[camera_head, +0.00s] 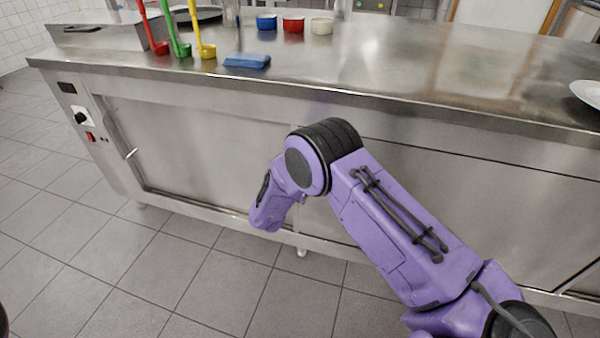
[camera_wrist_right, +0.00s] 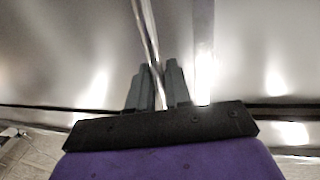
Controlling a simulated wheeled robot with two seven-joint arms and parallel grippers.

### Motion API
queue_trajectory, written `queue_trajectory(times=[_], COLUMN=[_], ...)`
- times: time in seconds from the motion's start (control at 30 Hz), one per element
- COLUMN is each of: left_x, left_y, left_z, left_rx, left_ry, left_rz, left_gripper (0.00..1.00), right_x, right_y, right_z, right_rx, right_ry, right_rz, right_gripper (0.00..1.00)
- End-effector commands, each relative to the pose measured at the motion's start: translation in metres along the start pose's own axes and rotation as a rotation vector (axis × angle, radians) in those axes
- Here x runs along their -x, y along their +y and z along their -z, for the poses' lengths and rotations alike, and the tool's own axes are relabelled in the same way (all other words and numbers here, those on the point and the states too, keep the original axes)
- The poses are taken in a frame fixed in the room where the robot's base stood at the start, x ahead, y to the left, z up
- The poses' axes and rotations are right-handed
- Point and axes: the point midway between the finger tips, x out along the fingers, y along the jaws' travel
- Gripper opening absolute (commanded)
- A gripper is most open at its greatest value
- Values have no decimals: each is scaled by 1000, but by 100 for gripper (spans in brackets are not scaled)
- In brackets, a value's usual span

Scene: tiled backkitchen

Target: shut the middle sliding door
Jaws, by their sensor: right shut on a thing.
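In the right wrist view my right gripper (camera_wrist_right: 155,72) is shut on an upright metal handle bar (camera_wrist_right: 147,30), with a dark finger on each side of it. Brushed steel panels lie behind the bar. In the head view my right arm reaches to the counter front; its fingertips and the held handle are hidden. A steel panel (camera_head: 185,145) shows left of the arm, with a small handle (camera_head: 131,153) near its left end. Another steel panel (camera_head: 480,205) shows right of the arm. The arm covers where they meet, so I cannot tell how far the middle door is open. My left gripper is not in view.
On the steel counter top (camera_head: 400,65) are red, green and yellow ladles, a blue cloth (camera_head: 247,61), several small bowls and a white plate (camera_head: 588,93). A control knob (camera_head: 81,118) sits at the left end. The tiled floor (camera_head: 180,270) in front is clear.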

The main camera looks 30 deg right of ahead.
Motion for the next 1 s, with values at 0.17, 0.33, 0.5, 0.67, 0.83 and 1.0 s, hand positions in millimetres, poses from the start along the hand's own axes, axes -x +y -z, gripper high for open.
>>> queue_trajectory(times=[0.17, 0.33, 0.5, 0.67, 0.83, 1.0], left_x=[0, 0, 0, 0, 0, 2], left_y=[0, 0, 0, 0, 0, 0], left_z=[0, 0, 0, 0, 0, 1], left_rx=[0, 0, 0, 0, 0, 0], left_ry=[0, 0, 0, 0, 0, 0], left_rz=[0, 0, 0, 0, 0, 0], left_gripper=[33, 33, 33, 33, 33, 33], right_x=[1, 1, 1, 0, 0, 23], right_y=[-2, -4, -4, -2, -2, -3], right_z=[-2, -1, 0, 0, 0, 1], right_rx=[3, 2, 0, 0, 0, 0], right_ry=[-3, -3, -1, 0, 0, 0], right_rz=[3, 7, 6, 4, 2, 6], right_gripper=[0, 0, 32, 32, 32, 32])
